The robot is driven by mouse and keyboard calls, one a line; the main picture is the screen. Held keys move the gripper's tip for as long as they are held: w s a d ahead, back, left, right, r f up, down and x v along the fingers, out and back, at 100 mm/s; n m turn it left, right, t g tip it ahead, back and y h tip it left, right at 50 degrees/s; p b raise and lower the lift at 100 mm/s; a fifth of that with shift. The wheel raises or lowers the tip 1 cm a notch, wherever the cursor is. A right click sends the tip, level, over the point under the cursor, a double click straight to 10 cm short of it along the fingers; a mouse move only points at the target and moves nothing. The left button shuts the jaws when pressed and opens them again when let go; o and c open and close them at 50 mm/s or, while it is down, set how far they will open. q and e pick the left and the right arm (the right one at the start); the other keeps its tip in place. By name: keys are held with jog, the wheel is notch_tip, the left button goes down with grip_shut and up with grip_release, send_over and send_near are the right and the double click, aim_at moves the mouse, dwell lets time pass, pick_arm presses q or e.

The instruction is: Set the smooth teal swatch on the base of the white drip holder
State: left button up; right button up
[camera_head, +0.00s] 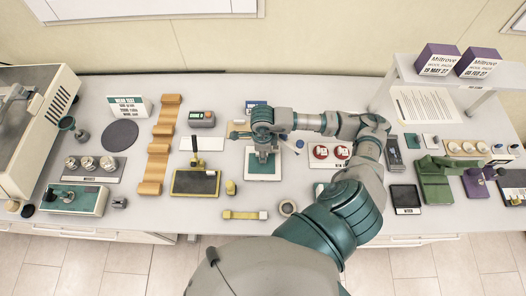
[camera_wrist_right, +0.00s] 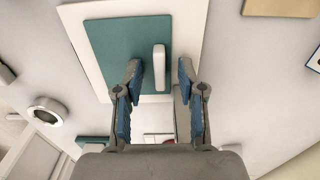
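My right gripper (camera_head: 264,156) hangs over a white board (camera_head: 250,177) carrying a teal panel near the table's middle. In the right wrist view, the teal panel (camera_wrist_right: 107,42) lies flat on the white board (camera_wrist_right: 74,16), with a raised white bar (camera_wrist_right: 159,68) on it. The right gripper (camera_wrist_right: 159,76) is open, with a blue-padded finger apart from each side of the bar. I cannot tell whether this panel is the smooth swatch or whether the board is the drip holder's base. Smaller teal squares (camera_head: 412,141) lie at the right. My left gripper is out of view.
A black-topped yellow tray (camera_head: 195,183) stands left of the gripper, near a wavy orange rack (camera_head: 158,150). Two red-and-white round pieces (camera_head: 320,152) lie to its right. A tape roll (camera_head: 287,208) lies in front. A green device (camera_head: 433,180) and white shelf (camera_head: 455,77) occupy the right.

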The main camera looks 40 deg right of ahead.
notch_tip(320, 180, up, 12)
dwell(0.5)
jog(key=shift+f, duration=0.1)
dwell(0.4)
